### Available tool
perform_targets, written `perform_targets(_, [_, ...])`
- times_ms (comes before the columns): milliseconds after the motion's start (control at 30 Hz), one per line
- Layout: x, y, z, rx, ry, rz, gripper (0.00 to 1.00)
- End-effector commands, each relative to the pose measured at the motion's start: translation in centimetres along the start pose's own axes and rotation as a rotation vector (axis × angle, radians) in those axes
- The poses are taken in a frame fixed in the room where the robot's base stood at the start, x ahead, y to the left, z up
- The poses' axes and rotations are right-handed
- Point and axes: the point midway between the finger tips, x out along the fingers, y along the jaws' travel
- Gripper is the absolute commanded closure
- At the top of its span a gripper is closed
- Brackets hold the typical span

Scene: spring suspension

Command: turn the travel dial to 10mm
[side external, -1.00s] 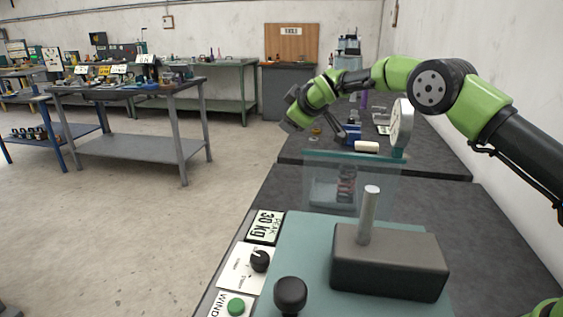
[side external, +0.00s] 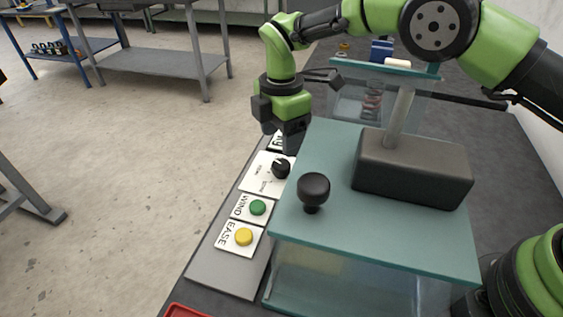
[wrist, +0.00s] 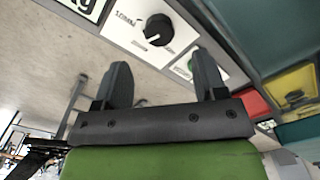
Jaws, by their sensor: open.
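The travel dial is a black round knob (side external: 281,168) on a white plate (side external: 262,181) with small lettering at two places. In the wrist view the dial (wrist: 158,29) lies beyond the fingertips, with a pale pointer mark on its lower left. The lettering is too small to read surely. My gripper (side external: 292,145) hangs fingers-down just behind the dial in the side view. Its two dark fingers stand apart and empty in the wrist view (wrist: 163,75). I see no contact with the dial.
A green button (side external: 258,207) marked WIND and a yellow button (side external: 243,236) marked EASE sit nearer the camera. Right of the dial stand a black ball knob (side external: 313,187) and a grey block (side external: 412,168) with a post on a teal-topped case (side external: 380,236).

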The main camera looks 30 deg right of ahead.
Motion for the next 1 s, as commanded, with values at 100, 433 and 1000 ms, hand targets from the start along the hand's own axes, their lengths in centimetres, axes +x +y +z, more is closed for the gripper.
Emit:
perform_targets(100, [2.5, -0.1, 0.1, 0.002, -0.001, -0.005, 0.35])
perform_targets(433, [7.1, 0.0, 0.1, 0.004, 0.0, 0.001, 0.35])
perform_targets(1000, [7.6, 0.1, 0.1, 0.005, 0.0, 0.003, 0.83])
